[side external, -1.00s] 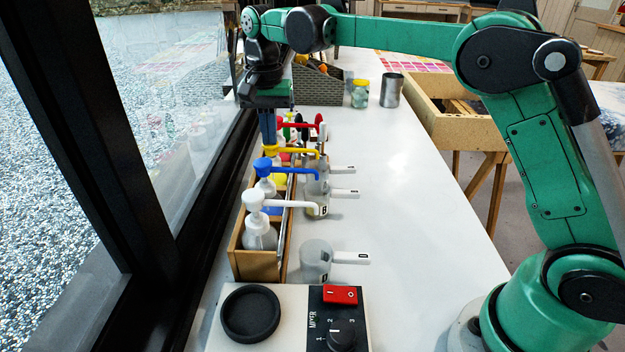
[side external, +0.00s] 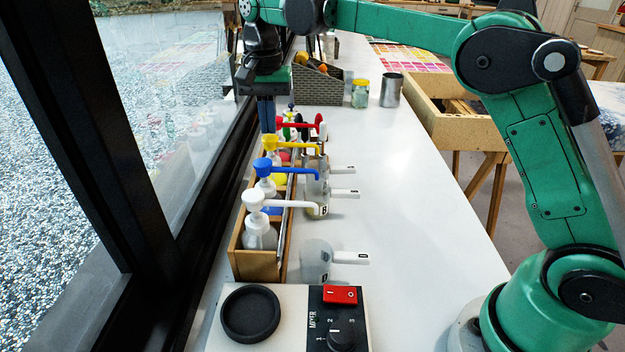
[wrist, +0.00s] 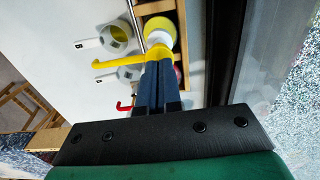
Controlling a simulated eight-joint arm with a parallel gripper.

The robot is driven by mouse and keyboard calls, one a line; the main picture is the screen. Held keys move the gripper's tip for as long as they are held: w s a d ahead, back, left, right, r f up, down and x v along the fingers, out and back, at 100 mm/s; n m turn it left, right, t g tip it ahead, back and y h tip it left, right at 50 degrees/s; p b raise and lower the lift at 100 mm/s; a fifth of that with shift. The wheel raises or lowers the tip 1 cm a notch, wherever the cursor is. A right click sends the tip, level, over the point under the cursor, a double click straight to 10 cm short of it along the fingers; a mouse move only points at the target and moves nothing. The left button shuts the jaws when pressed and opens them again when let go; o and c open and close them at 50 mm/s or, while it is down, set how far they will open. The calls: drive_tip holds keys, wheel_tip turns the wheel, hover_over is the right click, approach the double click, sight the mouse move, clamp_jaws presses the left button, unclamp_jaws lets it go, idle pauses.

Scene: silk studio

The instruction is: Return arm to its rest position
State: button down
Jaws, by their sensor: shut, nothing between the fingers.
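My gripper (side external: 266,116) is shut and empty. In the side external view it points down just above the yellow pump top (side external: 273,141) in the wooden rack (side external: 257,262). In the wrist view its closed blue fingers (wrist: 157,84) lie in front of the yellow pump (wrist: 133,60) and partly hide it. Whether the fingertips touch the pump cannot be told. My green arm reaches across the table from the right.
Blue (side external: 266,164), white (side external: 256,197) and red (side external: 300,123) pumps stand in the rack beside the window frame. Several labelled cups, one in front (side external: 316,258), stand right of it. A mixer (side external: 290,325) is nearest. A basket (side external: 318,88), jar (side external: 361,95) and metal can (side external: 391,91) stand behind. The right tabletop is clear.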

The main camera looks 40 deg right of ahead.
drive_tip(key=shift+r, duration=1.5)
drive_tip(key=shift+s+r, duration=0.25)
drive_tip(key=s+d+f+n+t, duration=0.1)
drive_tip(key=s+f+n+t, duration=0.2)
drive_tip(key=s, duration=0.5)
drive_tip(key=s+d+f+n+t, duration=0.1)
drive_tip(key=s+f+n+t, duration=0.3)
drive_tip(key=s, duration=0.5)
drive_tip(key=shift+d+n, duration=0.4)
drive_tip(key=shift+n, duration=0.6)
